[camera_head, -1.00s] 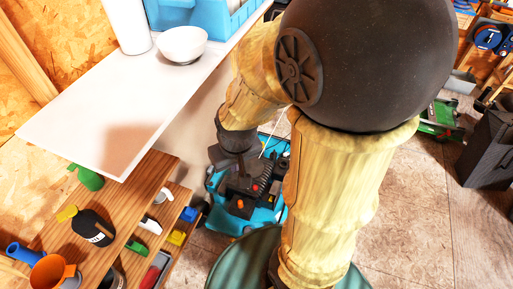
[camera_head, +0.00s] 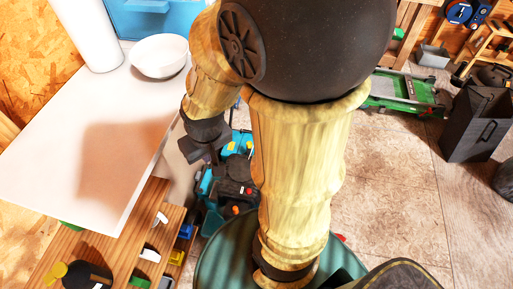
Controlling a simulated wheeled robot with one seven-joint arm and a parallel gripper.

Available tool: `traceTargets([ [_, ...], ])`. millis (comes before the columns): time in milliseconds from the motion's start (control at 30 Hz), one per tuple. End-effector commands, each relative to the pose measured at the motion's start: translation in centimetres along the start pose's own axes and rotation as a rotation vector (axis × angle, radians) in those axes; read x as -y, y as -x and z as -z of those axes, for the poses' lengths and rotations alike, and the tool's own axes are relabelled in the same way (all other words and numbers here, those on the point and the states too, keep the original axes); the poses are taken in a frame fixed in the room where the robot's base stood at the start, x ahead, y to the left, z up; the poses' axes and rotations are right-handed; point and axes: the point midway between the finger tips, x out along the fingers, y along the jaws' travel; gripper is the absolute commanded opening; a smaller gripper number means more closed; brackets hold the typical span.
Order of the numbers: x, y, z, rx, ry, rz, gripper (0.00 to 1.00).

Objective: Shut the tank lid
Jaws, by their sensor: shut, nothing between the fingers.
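A teal and black mower (camera_head: 232,188) stands on the floor at the middle, beside the white bench. My arm covers much of it. Small red and orange parts show on its dark top. I cannot make out which part is the tank lid or how it stands. My gripper (camera_head: 213,156) hangs at the left of my arm, just above the mower's far left part in the picture. It is shut and holds nothing. I cannot tell whether it touches the mower.
A white bench (camera_head: 60,160) with a bowl (camera_head: 159,56), a white cylinder (camera_head: 86,35) and a blue bin (camera_head: 150,18) fills the left. Wooden shelves (camera_head: 130,235) hold small items below. A green machine (camera_head: 403,92) and a black bin (camera_head: 475,125) stand right. Floor (camera_head: 390,190) between is clear.

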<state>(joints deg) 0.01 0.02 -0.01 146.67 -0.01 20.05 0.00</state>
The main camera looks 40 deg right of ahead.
Motion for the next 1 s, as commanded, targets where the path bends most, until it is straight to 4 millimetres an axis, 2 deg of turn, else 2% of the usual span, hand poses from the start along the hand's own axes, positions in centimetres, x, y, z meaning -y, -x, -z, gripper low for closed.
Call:
traceTargets([
  [333,0.0,-0.1,0.0,0.000,0.000,0.000,0.00],
  [467,0.0,-1.1,-0.3,0.000,0.000,0.000,0.00],
  [567,0.0,-3.0,-0.7,0.000,0.000,0.000,0.00],
  [1000,0.0,-14.1,-3.3,0.000,0.000,0.000,0.00],
])
